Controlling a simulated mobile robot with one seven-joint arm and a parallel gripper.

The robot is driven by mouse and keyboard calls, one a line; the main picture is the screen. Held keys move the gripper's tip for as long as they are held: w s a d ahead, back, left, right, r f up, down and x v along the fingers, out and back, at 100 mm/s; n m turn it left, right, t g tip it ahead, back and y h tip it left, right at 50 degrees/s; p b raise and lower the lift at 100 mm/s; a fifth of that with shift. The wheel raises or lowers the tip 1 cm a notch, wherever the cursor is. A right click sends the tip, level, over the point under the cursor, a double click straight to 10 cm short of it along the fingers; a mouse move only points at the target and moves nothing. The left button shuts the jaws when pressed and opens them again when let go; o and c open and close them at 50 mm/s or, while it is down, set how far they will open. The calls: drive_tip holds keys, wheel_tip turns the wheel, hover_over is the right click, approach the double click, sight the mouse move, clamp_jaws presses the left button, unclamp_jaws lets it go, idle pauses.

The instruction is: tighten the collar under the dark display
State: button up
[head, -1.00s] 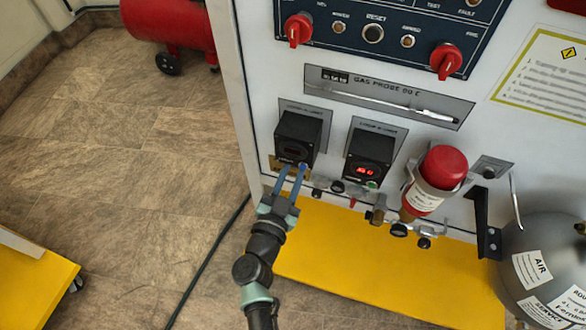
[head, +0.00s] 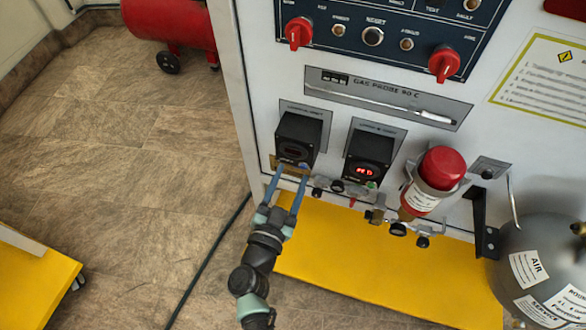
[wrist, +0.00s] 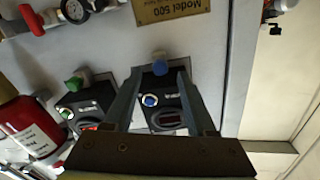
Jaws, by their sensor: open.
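The dark display (head: 294,150) is on the left black box (head: 297,135) on the panel, its screen unlit. The wrist view looks from below with the panel upside down. There the dark display (wrist: 168,119) has a blue button (wrist: 150,100) beside it, and a blue collar (wrist: 160,64) sits at the box's lower edge. My gripper (head: 291,172) is open just below that box; its fingers also show in the wrist view (wrist: 160,78), one on each side of the collar in the picture. I cannot tell whether they touch it.
The right black box (head: 368,152) has lit red digits, and its green collar shows in the wrist view (wrist: 74,82). A brass plate (wrist: 172,8), small valves (head: 337,187) and a red-capped cylinder (head: 436,178) are close by.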

drive_tip(key=p+v, duration=0.2)
drive_tip(key=v, duration=0.8)
drive_tip(key=shift+s, duration=0.35)
drive_tip(key=shift+a, duration=0.1)
